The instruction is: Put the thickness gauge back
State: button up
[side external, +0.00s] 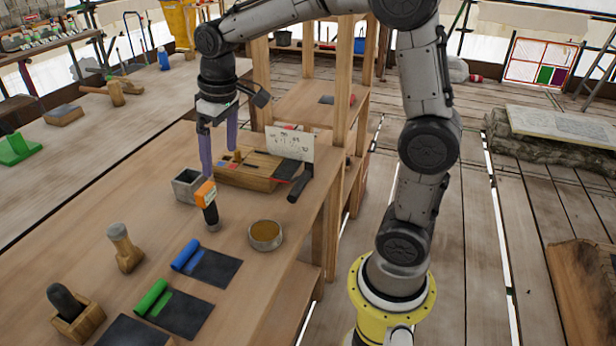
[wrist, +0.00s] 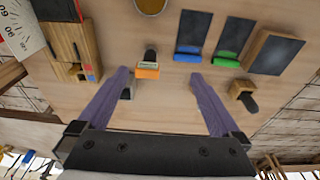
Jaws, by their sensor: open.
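What looks like the thickness gauge (side external: 206,194) has an orange head and a black lower part. It is on the bench in front of a small grey open-topped box (side external: 186,185); I cannot tell whether it stands or lies. In the wrist view the gauge (wrist: 148,70) shows between my fingers, nearer the left one, with a pale label on its orange end. My gripper (side external: 220,162) is open and empty, its purple fingers spread above the bench behind the gauge. In the wrist view the left finger partly hides the grey box (wrist: 128,92).
A wooden block with coloured pieces (side external: 245,170) and a white card (side external: 290,145) stand behind. A round tin (side external: 265,236) is right of the gauge.

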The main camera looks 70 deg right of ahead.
jog(key=s+a+t, duration=0.1)
jog(key=s+t, duration=0.1)
jog(key=s, duration=0.8)
jog(key=s+a+t, duration=0.1)
jog(key=s+a, duration=0.1)
jog(key=s, duration=0.8)
jog(key=shift+s+a+r+t, duration=0.25)
jog(key=shift+s+r+t, duration=0.05)
jog(key=shift+s+t, duration=0.1)
